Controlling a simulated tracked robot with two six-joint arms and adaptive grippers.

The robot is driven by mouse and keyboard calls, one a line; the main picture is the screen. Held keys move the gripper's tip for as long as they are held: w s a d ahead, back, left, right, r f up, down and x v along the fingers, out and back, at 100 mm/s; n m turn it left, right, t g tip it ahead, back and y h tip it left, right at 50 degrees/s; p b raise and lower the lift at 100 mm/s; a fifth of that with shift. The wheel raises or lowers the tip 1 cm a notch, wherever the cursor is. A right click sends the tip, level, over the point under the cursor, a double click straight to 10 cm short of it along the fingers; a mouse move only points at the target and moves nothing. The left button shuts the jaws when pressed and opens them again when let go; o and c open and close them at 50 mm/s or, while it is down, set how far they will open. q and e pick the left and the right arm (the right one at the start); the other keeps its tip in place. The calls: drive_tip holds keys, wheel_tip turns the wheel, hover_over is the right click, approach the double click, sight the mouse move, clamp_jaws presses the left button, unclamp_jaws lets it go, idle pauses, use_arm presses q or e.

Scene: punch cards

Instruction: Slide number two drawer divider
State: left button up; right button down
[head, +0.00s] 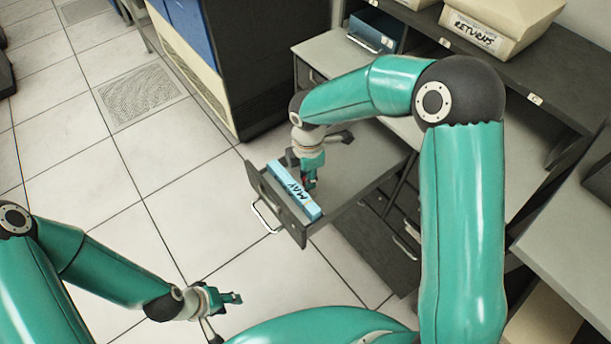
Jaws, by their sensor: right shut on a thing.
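An open grey drawer (356,208) is pulled out of the desk. A light blue block of cards (293,189) marked "MAY" stands at its front end. My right gripper (309,183) reaches down into the drawer just behind the blue block. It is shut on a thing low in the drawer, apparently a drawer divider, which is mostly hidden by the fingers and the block. No number on a divider can be read. My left gripper (232,298) is over the floor tiles, in front of the drawer and apart from it; its opening is unclear.
The drawer's front has a metal handle (264,217). A dark blue box (375,32) stands on the desktop (326,58). A beige bin marked "RETURNS" (474,33) sits on a shelf at upper right. A dark cabinet (270,50) stands behind.

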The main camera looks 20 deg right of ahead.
drive_tip(key=w+d, duration=0.1)
drive_tip(key=d, duration=0.3)
drive_tip(key=w+d+p, duration=0.1)
drive_tip(key=w+d, duration=0.1)
drive_tip(key=d, duration=0.2)
drive_tip(key=w+d, duration=0.1)
drive_tip(key=d, duration=0.3)
drive_tip(key=shift+w+d+r+p, duration=0.1)
drive_tip(key=shift+w+d+p, duration=0.1)
drive_tip(key=shift+w+p, duration=0.15)
drive_tip(key=c, duration=1)
unclamp_jaws()
drive_tip(key=shift+s+a, duration=0.1)
wheel_tip(320, 180, up, 12)
drive_tip(key=shift+f, duration=0.1)
